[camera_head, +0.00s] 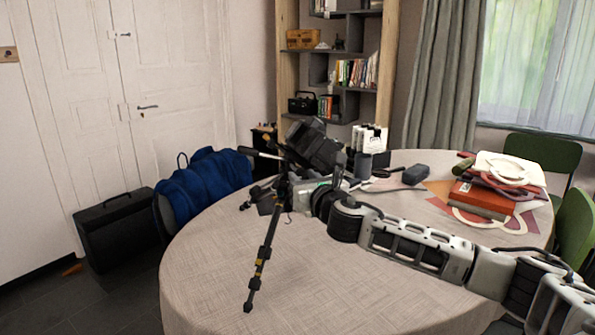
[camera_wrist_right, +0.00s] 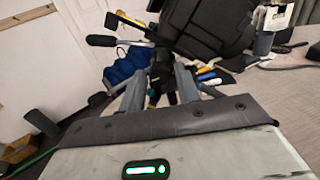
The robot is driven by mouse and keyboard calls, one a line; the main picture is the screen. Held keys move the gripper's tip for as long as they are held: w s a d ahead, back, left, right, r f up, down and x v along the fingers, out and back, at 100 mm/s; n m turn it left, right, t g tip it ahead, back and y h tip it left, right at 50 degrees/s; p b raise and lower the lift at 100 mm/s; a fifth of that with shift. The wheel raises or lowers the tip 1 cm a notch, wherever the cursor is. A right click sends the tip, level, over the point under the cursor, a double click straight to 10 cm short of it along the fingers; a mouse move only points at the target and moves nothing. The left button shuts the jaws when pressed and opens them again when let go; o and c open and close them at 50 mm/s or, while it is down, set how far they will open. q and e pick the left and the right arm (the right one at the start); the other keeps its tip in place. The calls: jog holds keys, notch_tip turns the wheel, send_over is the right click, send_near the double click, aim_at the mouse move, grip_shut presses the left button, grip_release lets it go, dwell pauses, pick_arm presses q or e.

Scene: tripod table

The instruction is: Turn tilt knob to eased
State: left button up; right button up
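A black camera (camera_head: 315,147) sits tilted on a dark tripod (camera_head: 268,240) at the left of the round table. The tripod head with a handle (camera_head: 262,153) is just below the camera. My right gripper (camera_head: 290,190) comes in from the right, its fingers largely hidden at the tripod head. In the right wrist view, its two grey fingers (camera_wrist_right: 160,78) stand apart on either side of dark tripod-head parts. The camera (camera_wrist_right: 205,30) and the handle (camera_wrist_right: 103,41) show just beyond them. I cannot make out the tilt knob or its setting. My left gripper is not in view.
The round table (camera_head: 220,270) has a light cloth, bare at front left. Red books (camera_head: 482,197), a dark grey block (camera_head: 416,174) and white boxes (camera_head: 369,140) lie at its right and back.

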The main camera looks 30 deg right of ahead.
aim_at(298, 172)
jog(key=shift+x, duration=2.2)
grip_shut()
